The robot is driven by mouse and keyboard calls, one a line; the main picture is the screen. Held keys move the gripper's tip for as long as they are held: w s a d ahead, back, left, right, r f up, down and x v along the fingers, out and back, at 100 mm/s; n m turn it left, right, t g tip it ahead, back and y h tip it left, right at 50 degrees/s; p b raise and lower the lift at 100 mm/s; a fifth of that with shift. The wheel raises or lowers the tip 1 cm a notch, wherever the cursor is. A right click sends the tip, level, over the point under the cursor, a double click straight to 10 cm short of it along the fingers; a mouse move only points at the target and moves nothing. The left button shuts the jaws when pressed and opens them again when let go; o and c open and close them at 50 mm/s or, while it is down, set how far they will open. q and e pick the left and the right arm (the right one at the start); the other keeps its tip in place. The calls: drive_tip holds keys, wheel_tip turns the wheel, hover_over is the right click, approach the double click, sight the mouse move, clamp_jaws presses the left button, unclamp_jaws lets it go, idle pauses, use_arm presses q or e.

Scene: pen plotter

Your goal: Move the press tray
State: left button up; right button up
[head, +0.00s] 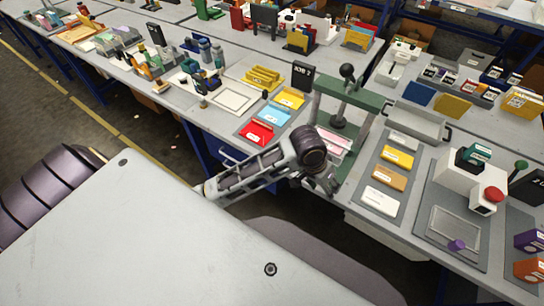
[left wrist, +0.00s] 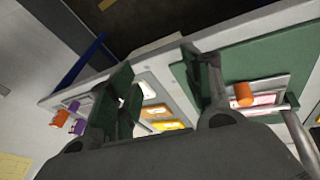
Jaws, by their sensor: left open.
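The press (head: 340,118) has a green frame and a black ball handle on top, and stands at the centre right of the head view. A pink and white tray (head: 336,142) lies on its base, partly hidden by my left arm. My left gripper (left wrist: 160,62) is open and empty above the bench front; the tray is to the right of both fingers. In the head view the left gripper (head: 324,182) is mostly hidden by its wrist.
Right of the press are yellow, orange and white cards (head: 390,178) on a grey mat. Left of it are red, blue and yellow cards (head: 271,115). A white machine with a red button (head: 492,194) stands further right. The floor in front of the bench is clear.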

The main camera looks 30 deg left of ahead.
use_arm(q)
drive_tip(key=s+a+f+y, duration=0.1)
drive_tip(key=s+a+f, duration=0.1)
drive_tip(key=a+f, duration=0.2)
drive_tip(key=s+a+f+y+b, duration=0.1)
drive_tip(key=s+a+f, duration=0.2)
drive_tip(key=f, duration=0.8)
drive_tip(key=s+a+f+y, duration=0.1)
drive_tip(key=s+a+f, duration=0.1)
drive_tip(key=a+f, duration=0.5)
drive_tip(key=shift+s+f+n+t+b, duration=0.3)
drive_tip(key=shift+f+b, duration=0.05)
drive_tip(key=shift+f, duration=0.35)
idle(0.5)
drive_tip(key=shift+a, duration=0.1)
